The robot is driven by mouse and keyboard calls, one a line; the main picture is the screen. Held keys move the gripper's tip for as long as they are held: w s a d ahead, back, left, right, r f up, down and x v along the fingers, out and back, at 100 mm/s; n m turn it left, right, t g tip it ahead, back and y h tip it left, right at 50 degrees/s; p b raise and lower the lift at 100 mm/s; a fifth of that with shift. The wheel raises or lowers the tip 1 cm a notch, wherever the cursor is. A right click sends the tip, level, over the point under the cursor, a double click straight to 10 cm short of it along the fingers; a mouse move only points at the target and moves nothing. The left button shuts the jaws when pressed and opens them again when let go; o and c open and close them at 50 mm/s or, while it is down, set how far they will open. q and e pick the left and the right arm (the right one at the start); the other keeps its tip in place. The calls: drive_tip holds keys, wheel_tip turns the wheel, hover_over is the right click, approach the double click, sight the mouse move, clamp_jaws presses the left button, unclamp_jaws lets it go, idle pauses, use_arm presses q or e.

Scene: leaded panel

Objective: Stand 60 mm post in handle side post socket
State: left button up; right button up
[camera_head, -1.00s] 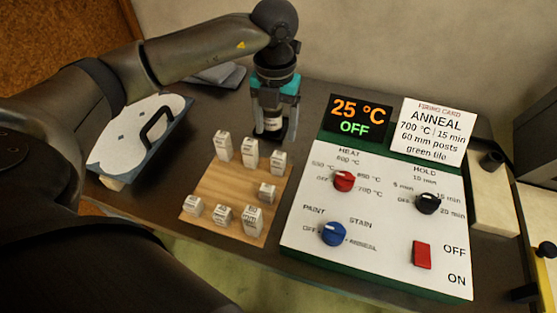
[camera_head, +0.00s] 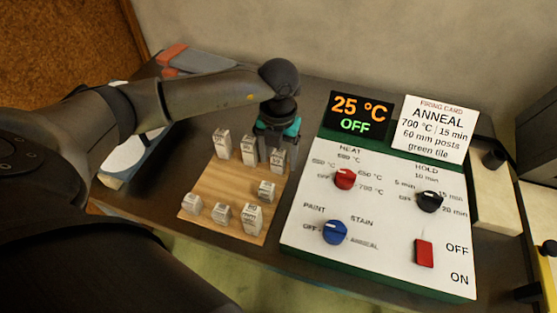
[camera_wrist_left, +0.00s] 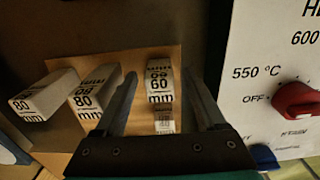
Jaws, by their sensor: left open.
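My left gripper (camera_head: 276,150) is open above the back right corner of the wooden board (camera_head: 225,187). In the left wrist view, its fingers (camera_wrist_left: 160,82) stand either side of a pale post (camera_wrist_left: 160,92) whose label appears to read 60 mm. In the head view this post (camera_head: 278,162) stands at the right end of the back row, partly behind the fingers. I cannot tell whether the fingers touch it. The white panel (camera_head: 125,158) at the left is mostly covered by my left arm; its black handle and any post socket are hidden. My right gripper is out of view.
Several other pale posts stand on the board, including two back-row posts (camera_head: 222,143) (camera_head: 248,150). The control panel (camera_head: 380,220) with knobs lies close to the right. A red and grey object (camera_head: 185,60) lies at the back left.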

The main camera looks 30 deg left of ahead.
use_arm(q)
drive_tip(key=shift+c, duration=0.4)
clamp_jaws()
drive_tip(key=shift+r, duration=0.15)
